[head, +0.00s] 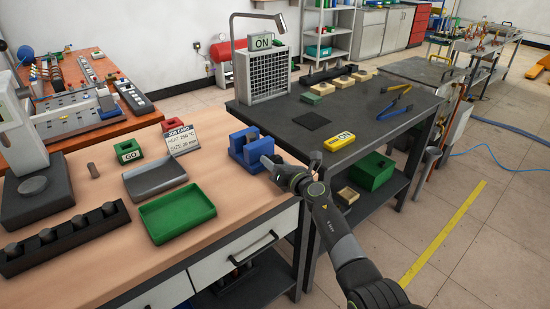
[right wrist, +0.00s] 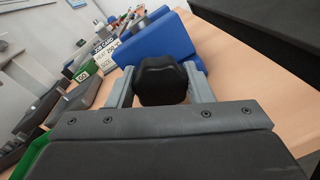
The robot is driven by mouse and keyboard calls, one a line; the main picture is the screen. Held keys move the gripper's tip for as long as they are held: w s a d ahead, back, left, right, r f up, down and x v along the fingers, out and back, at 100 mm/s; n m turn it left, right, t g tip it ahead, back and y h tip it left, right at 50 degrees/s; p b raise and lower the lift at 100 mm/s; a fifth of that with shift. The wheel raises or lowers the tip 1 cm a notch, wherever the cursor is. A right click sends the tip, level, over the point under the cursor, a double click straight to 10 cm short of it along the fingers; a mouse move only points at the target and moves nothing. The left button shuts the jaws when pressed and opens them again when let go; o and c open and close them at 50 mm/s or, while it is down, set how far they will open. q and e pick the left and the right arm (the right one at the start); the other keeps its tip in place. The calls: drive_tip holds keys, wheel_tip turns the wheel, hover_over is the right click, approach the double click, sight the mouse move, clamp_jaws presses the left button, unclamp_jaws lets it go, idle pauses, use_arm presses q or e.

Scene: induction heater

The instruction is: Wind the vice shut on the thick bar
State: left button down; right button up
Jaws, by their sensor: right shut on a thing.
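The blue vice (head: 252,150) stands near the far right edge of the wooden bench. My right gripper (head: 271,164) is at its near right side. In the right wrist view, the gripper's fingers are shut on a black knob (right wrist: 160,80) in front of the blue vice body (right wrist: 160,45). A grey rounded piece (right wrist: 138,20) shows at the vice's far side; I cannot tell whether the jaws touch it. A short brownish-grey bar (head: 93,170) stands on the bench at the left. My left gripper is not in view.
A green tray (head: 177,213), a grey tray (head: 155,178) and a job card (head: 182,139) stand left of the vice. A black rack (head: 65,238) holds several stubs. The bench's front right is clear.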

drive_tip(key=shift+f+m, duration=0.1)
drive_tip(key=shift+m, duration=0.4)
drive_tip(key=o, duration=1)
drive_tip(key=shift+p, duration=0.3)
drive_tip(key=shift+s+d+p, duration=0.3)
drive_tip(key=shift+s+p, duration=0.1)
drive_tip(key=p+v, duration=0.1)
drive_tip(key=v, duration=0.2)
drive_tip(key=p+v, duration=0.1)
drive_tip(key=v, duration=0.1)
drive_tip(key=shift+s+d+r+p, duration=0.1)
drive_tip(key=shift+s+r+p, duration=0.05)
drive_tip(key=shift+r+p, duration=0.15)
drive_tip(key=shift+f+p+v, duration=0.15)
drive_tip(key=shift+p+v, duration=0.3)
drive_tip(key=shift+v, duration=2.35)
drive_tip(key=shift+f+p+v, duration=0.15)
drive_tip(key=shift+p+v, duration=0.25)
drive_tip(key=shift+v, duration=2.35)
